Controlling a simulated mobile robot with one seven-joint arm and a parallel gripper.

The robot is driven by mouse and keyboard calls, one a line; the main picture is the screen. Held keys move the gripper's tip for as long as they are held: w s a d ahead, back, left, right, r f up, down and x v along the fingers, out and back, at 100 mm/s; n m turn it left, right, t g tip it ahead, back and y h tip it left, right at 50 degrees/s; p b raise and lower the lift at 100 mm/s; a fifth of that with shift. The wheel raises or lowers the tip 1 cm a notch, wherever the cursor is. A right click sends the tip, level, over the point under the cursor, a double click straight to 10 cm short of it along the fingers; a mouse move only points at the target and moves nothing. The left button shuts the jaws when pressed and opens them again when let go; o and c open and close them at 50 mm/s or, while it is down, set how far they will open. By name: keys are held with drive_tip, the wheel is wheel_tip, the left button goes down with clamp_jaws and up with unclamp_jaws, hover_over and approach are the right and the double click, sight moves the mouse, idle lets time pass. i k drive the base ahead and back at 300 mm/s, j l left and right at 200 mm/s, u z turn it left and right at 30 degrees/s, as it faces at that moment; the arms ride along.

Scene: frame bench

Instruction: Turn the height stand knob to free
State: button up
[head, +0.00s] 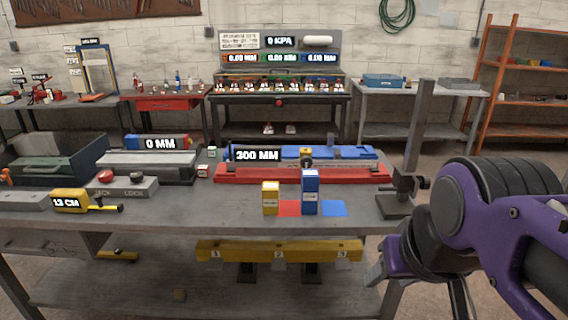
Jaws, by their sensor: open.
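The height stand (418,130) is a dark grey upright post on a square base at the right end of the bench. A clamp block sits low on the post, and a small dark knob (424,182) sticks out on its right side. The knob's setting cannot be read from here. My gripper (378,272) is at the lower right, in front of the bench edge and below the stand, apart from it. It is open and seems empty; its fingers are small and partly hidden by my purple arm.
A red rail (300,174) with a 300 MM label lies left of the stand. The bench top (200,205) is clear at centre left.

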sight(425, 183)
drive_tip(key=z, duration=0.6)
drive_tip(key=u, duration=0.4)
drive_tip(key=i+l+u, duration=0.15)
drive_tip(key=l+u, duration=0.25)
drive_tip(key=i+l+u, duration=0.1)
drive_tip(key=l+u, duration=0.6)
drive_tip(key=l, duration=0.45)
drive_tip(key=i+l, duration=0.1)
drive_tip(key=l, duration=1.55)
drive_tip(key=u, duration=0.05)
